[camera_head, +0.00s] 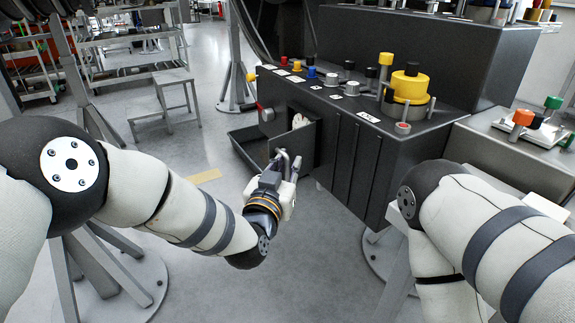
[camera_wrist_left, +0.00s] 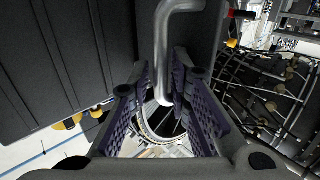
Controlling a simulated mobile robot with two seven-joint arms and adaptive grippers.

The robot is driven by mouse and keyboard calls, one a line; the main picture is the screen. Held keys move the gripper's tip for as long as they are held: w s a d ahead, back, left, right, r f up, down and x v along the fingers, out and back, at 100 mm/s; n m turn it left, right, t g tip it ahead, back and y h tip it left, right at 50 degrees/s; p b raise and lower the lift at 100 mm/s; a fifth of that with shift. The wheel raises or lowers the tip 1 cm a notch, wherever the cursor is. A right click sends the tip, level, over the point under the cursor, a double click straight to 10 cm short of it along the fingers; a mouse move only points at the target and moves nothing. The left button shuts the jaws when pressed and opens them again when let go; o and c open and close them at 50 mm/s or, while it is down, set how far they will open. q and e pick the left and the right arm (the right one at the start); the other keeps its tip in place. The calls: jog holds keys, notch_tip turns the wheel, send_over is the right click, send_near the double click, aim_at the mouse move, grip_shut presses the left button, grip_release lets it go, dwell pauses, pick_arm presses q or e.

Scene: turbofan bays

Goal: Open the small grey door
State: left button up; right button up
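The small grey door (camera_head: 297,146) stands swung out from the front of the dark cabinet, at the picture's centre in the head view. A compartment behind it shows a white and red thing inside. The door's bent grey metal handle (camera_wrist_left: 161,60) runs between the purple finger pads in the left wrist view. My left gripper (camera_head: 288,166) is at the handle, its fingers close together on either side of the bar. The exact contact is hard to see. My right arm comes in from the right, with its gripper out of view.
The cabinet top (camera_head: 345,92) carries coloured knobs and a yellow cylinder (camera_head: 410,86). A dark open tray (camera_head: 247,150) juts out left of the door. A red-handled lever (camera_head: 265,113) is on the cabinet's left edge. A grey step stool (camera_head: 175,95) stands back left. Floor before the cabinet is clear.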

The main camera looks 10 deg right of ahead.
pick_arm(q)
jog(key=v, duration=1.2)
jog(key=shift+f, duration=0.15)
jog(key=s+a+f+n+g+y, duration=0.1)
jog(key=s+a+f+g+y, duration=0.15)
jog(key=s+a+f, duration=0.35)
jog(key=s+a+f+n+g+y, duration=0.1)
jog(key=s+a+f+g, duration=0.2)
jog(key=f, duration=0.5)
jog(key=s+a+f+g+y, duration=0.1)
jog(key=s+a+f+g, duration=0.3)
jog(key=f, duration=0.4)
jog(key=s+a+f+n+g+y, duration=0.2)
jog(key=s+a+g, duration=0.2)
jog(key=s, duration=1)
jog(key=s+a+f+n+g+y, duration=0.2)
jog(key=s+a+g, duration=0.3)
jog(key=s+a, duration=0.6)
jog(key=s, duration=0.3)
jog(key=shift+s+f+p, duration=0.15)
jog(key=shift+s+p, duration=0.15)
jog(key=shift+s, duration=0.05)
jog(key=shift+w, duration=0.1)
